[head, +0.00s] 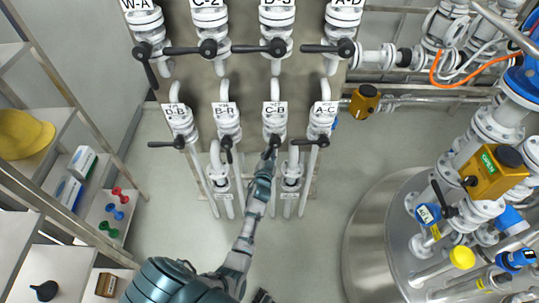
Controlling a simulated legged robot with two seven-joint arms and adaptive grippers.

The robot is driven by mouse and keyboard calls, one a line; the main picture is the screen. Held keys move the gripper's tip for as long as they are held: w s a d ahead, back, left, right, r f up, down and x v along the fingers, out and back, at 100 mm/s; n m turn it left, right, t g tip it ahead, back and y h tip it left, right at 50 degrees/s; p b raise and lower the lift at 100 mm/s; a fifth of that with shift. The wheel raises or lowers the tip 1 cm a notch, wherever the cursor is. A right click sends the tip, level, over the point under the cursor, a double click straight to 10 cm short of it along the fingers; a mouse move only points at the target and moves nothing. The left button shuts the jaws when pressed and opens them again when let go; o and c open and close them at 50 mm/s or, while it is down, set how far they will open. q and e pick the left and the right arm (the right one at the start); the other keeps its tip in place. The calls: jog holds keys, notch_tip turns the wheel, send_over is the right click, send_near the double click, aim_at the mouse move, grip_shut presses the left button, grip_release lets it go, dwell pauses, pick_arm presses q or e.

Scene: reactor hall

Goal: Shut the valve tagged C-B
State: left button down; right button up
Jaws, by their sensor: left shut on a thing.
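The valve tagged C-B (274,119) is a white flanged valve in the lower row, third from the left, with a white tag. Its dark lever (274,141) points down the picture, roughly in line with its pipe. My left gripper (269,154) is shut on the free end of this lever. The gripper and forearm hide the pipe below the valve and the jaws' exact hold.
Valve B-1 (226,118) is close on the left, its lever pointing down. Valve A-C (322,118) is on the right, its lever reaching left toward my gripper. An upper valve row sits above. Shelves (60,150) stand left and a steel tank (375,240) right. Open floor lies between.

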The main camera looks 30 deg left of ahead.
pick_arm(q)
jog(key=a+r+m+p, duration=0.1)
jog(key=s+m+p, duration=0.1)
jog(key=m, duration=0.1)
jog(key=shift+a+r+g+y+p, duration=0.3)
jog(key=shift+a+r+g+p, duration=0.05)
jog(key=shift+a+r+g, duration=0.05)
jog(key=shift+s+a+r+m+g+y+p, duration=0.15)
jog(key=shift+a+r+m+g+y+p, duration=0.15)
jog(key=shift+r+m+p, duration=0.8)
jog(key=shift+s+a+r+m+g+y+p, duration=0.1)
jog(key=shift+a+r+m+g+y+p, duration=0.5)
jog(key=shift+m, duration=1.05)
jog(key=shift+s+d+r+m+t+p, duration=0.15)
jog(key=shift+r+m+p, duration=0.5)
jog(key=shift+m+p, duration=0.55)
pick_arm(e)
jog(key=s+d, duration=0.2)
jog(key=s, duration=1)
jog(key=shift+d+f+g, duration=0.15)
jog(key=shift+d+g, duration=0.15)
jog(key=shift+d, duration=0.05)
pick_arm(q)
jog(key=shift+a, duration=0.1)
jog(key=c, duration=1)
grip_release()
jog(key=shift+f, duration=0.25)
jog(key=shift+s, duration=0.1)
pick_arm(e)
jog(key=shift+d, duration=0.1)
